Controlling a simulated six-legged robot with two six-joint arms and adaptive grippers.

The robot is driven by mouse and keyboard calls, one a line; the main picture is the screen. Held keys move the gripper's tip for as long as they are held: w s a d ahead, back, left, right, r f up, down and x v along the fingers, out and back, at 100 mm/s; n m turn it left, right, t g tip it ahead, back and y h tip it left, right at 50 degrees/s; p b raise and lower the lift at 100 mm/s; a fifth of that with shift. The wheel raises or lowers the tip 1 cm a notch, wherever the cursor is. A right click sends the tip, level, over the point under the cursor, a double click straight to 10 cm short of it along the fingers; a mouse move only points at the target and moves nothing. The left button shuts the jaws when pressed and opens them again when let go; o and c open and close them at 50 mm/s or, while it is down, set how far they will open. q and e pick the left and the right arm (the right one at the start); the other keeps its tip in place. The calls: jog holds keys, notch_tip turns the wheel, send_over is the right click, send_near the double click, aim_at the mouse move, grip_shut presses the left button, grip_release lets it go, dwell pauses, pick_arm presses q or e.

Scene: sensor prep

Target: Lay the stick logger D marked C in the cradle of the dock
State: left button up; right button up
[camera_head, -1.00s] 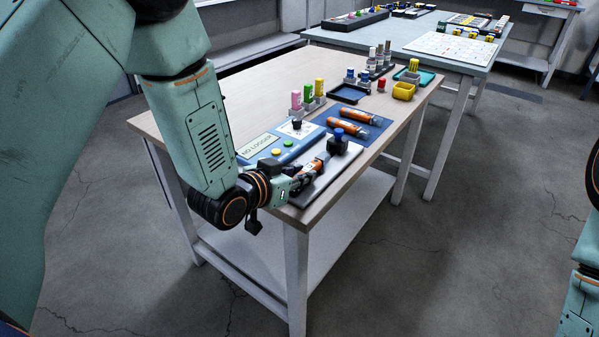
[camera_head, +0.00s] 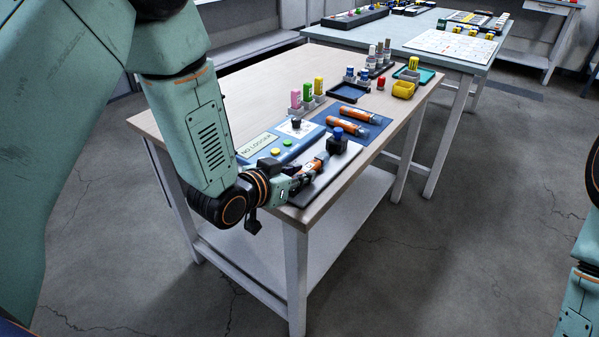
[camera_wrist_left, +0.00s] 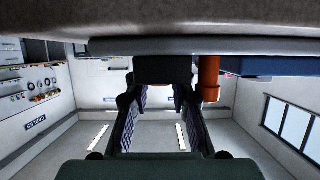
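The dock (camera_head: 262,146) is a blue box with a "NO LOGGER" panel and coloured buttons near the table's left front. Two orange stick loggers (camera_head: 352,127) (camera_head: 346,115) lie on a blue mat (camera_head: 376,121) right of it; I cannot read their letters. My left gripper (camera_head: 318,166) is low over a pale plate (camera_head: 345,168) in front of the dock, pointing at a black block with a blue knob (camera_head: 338,134). In the left wrist view its fingers (camera_wrist_left: 162,92) are apart, the black block (camera_wrist_left: 163,69) beyond. An orange cylinder (camera_wrist_left: 209,76) is beside them, partly hidden. My right gripper is out of view.
Pink, green and yellow bottles (camera_head: 308,92) stand in a grey rack behind the dock.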

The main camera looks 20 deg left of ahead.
pick_arm(q)
jog(key=shift+w+a+r, duration=0.15)
jog(key=shift+w+r, duration=0.15)
jog(key=shift+r, duration=0.2)
jog(key=shift+r+p, duration=0.25)
jog(key=shift+p, duration=0.05)
jog(key=shift+s+a, duration=0.1)
jog(key=shift+s, duration=0.1)
jog(key=shift+r+p, duration=0.4)
jog(key=shift+p, duration=0.2)
jog(key=shift+r+p, duration=0.65)
jog(key=shift+r, duration=0.15)
jog(key=shift+r+p, duration=1.55)
jog(key=shift+r, duration=0.15)
jog(key=shift+f, duration=0.1)
jog(key=shift+s, duration=0.15)
